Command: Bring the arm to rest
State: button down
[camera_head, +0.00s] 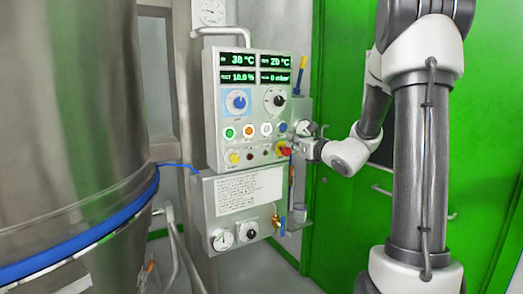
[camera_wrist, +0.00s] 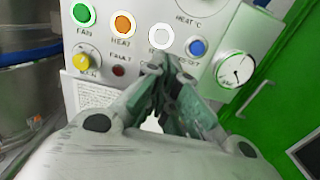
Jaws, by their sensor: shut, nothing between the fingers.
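My gripper (camera_wrist: 165,70) is shut and empty in the wrist view, its fingertips together just below the white button (camera_wrist: 160,37) and blue button (camera_wrist: 197,47) of the control panel. In the head view my gripper (camera_head: 297,145) is at the right side of the control panel (camera_head: 232,75), close to a red knob (camera_head: 284,149). I cannot tell whether the fingertips touch the panel. My arm reaches in from the right, its forearm bent toward the panel. The fingers hide part of the panel's lower right in the wrist view.
A large steel vessel (camera_head: 70,130) with a blue band stands at the left. A lower box (camera_head: 245,210) with gauges and a valve hangs under the panel. A gauge (camera_wrist: 236,69) sits beside the fingers. A green door (camera_head: 335,215) with handles is behind my arm.

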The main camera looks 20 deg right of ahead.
jog(key=s+a+f+n+g+y, duration=0.2)
jog(key=s+a+f+n+g, duration=0.35)
jog(key=s+n, duration=0.4)
jog(key=s+a+f+n+g+y, duration=0.2)
jog(key=s+a+f+n+g, duration=0.3)
jog(key=s+n, duration=0.4)
jog(key=s+d+f+n+g+h, duration=0.1)
jog(key=s+d+n+g+h, duration=0.2)
jog(key=s, duration=0.4)
jog(key=s+d+n+g+h, duration=0.2)
jog(key=s+d+n, duration=0.1)
jog(key=s+n, duration=0.4)
jog(key=s+d+r+n+t+h, duration=0.1)
jog(key=s+r+n+t+h, duration=0.1)
jog(key=s+r+n, duration=0.2)
jog(key=shift+r+n+h, duration=0.4)
jog(key=shift+r+n, duration=0.15)
jog(key=shift+r, duration=0.7)
